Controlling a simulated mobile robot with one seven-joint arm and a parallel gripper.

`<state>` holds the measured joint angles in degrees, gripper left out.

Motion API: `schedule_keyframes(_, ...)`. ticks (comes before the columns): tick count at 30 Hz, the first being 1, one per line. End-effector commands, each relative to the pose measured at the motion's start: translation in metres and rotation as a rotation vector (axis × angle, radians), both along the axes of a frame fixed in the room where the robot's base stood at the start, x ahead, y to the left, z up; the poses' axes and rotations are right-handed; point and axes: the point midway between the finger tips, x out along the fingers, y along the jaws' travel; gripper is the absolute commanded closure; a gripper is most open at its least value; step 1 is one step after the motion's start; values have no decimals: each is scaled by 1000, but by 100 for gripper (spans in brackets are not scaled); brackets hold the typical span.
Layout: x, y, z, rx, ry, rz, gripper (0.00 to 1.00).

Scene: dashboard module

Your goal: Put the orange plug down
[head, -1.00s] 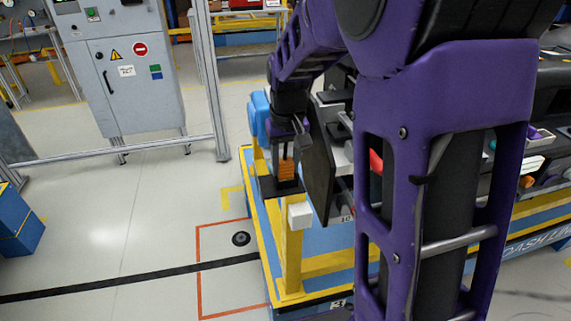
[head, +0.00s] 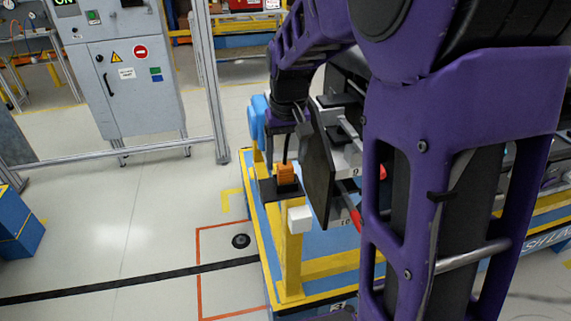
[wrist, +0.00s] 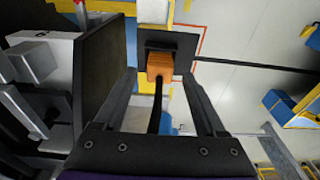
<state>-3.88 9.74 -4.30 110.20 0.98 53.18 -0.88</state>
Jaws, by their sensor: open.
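The orange plug (head: 286,174) sits upright on a small black plate (head: 270,190) on top of a yellow post. Its black cable rises from it, between my fingers. My gripper (head: 285,157) is above the plug and open. In the wrist view the plug (wrist: 160,66) lies between and just beyond the fingertips of my gripper (wrist: 160,76), with a gap on both sides. The black plate (wrist: 184,44) shows behind the plug there.
A dark upright panel (head: 319,165) with grey and white fixtures stands close to the right of my gripper. A white block (head: 300,219) is on the post below the plate. A blue object (head: 258,118) is behind. Open floor lies to the left.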

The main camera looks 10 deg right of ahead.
Motion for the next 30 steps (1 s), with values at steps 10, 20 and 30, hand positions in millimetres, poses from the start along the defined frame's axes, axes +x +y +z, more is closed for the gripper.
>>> schedule_keyframes(10, -8, 0, 72, 0, -3, 0, 27)
schedule_keyframes(20, -10, 0, 87, 0, -1, 0, 27)
schedule_keyframes(30, -6, -8, 88, -24, -22, -11, 27)
